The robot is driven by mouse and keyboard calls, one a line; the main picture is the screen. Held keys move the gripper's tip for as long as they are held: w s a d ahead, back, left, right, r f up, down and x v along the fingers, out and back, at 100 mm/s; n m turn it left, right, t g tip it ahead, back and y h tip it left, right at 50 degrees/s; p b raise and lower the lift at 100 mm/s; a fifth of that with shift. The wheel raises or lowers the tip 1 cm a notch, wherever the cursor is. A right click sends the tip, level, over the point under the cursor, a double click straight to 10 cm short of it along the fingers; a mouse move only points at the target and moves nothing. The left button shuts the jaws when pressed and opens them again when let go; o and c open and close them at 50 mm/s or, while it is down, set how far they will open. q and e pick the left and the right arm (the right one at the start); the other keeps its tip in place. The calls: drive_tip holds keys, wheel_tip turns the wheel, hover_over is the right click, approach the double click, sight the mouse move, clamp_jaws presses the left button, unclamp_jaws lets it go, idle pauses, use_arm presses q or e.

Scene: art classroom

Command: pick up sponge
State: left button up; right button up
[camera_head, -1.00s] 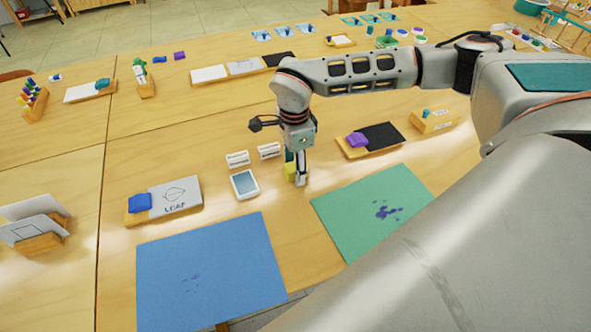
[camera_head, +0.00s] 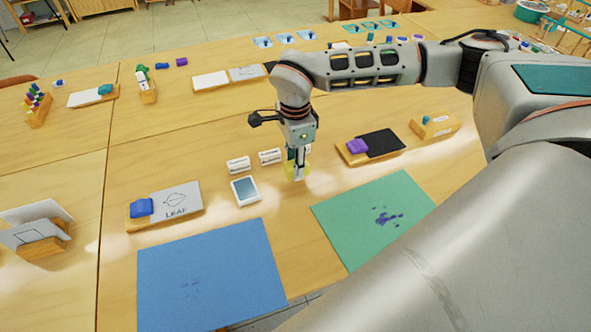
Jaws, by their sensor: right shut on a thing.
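The gripper points down and is shut on the sponge, which is partly hidden behind the fingers. I cannot tell whether the sponge still touches the table. My left gripper is not in view.
A small tablet (camera_head: 244,191) and two white labels (camera_head: 238,165) lie just left of the gripper. A blue mat (camera_head: 210,275) and a green mat (camera_head: 370,215) lie in front. A board with a purple block (camera_head: 357,146) is to the right.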

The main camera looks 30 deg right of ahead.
use_arm(q)
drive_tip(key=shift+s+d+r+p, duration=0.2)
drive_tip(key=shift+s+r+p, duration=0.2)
drive_tip(key=shift+p, duration=0.55)
use_arm(e)
wheel_tip(320, 180, up, 17)
